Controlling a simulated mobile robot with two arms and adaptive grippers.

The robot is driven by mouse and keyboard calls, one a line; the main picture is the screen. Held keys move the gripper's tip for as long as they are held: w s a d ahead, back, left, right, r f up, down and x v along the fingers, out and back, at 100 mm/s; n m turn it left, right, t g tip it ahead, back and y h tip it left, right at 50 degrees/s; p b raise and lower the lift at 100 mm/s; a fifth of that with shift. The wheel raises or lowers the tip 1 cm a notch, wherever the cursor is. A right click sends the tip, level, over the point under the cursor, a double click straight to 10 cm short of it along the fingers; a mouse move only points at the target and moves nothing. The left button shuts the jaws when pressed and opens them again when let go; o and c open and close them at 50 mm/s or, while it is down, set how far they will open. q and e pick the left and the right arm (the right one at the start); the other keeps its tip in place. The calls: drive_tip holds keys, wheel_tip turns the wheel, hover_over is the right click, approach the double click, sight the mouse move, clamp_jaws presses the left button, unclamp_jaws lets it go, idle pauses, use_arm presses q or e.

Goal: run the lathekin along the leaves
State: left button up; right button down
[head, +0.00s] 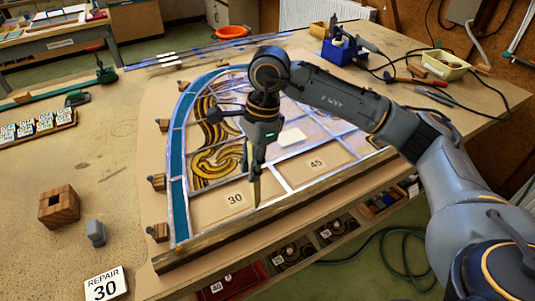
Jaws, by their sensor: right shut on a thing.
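The leaded panel (178,190) lies on a pale board on the bench, with a teal curved border and amber swirled glass (215,163). Grey lead cames (280,176) divide it, and their leaves are too small to judge. Bare openings marked 30 (235,198) and 45 (316,163) show near its front edge. My left gripper is not in view.
A wooden batten (270,212) runs along the panel's front edge. Wooden blocks (158,182) edge its left side. A holed wooden block (59,207), a grey piece (96,233) and a REPAIR 30 card (105,285) stand left. A blue stand (340,49) is behind.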

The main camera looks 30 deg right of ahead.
drive_tip(key=a+p, duration=0.3)
drive_tip(key=a, duration=1.2)
drive_tip(key=shift+s+a+f, duration=0.25)
drive_tip(key=shift+a, duration=0.15)
drive_tip(key=shift+r, duration=0.1)
idle(0.4)
drive_tip(key=shift+f+b, duration=0.35)
drive_tip(key=shift+b, duration=0.15)
idle(0.8)
drive_tip(key=shift+d, duration=0.1)
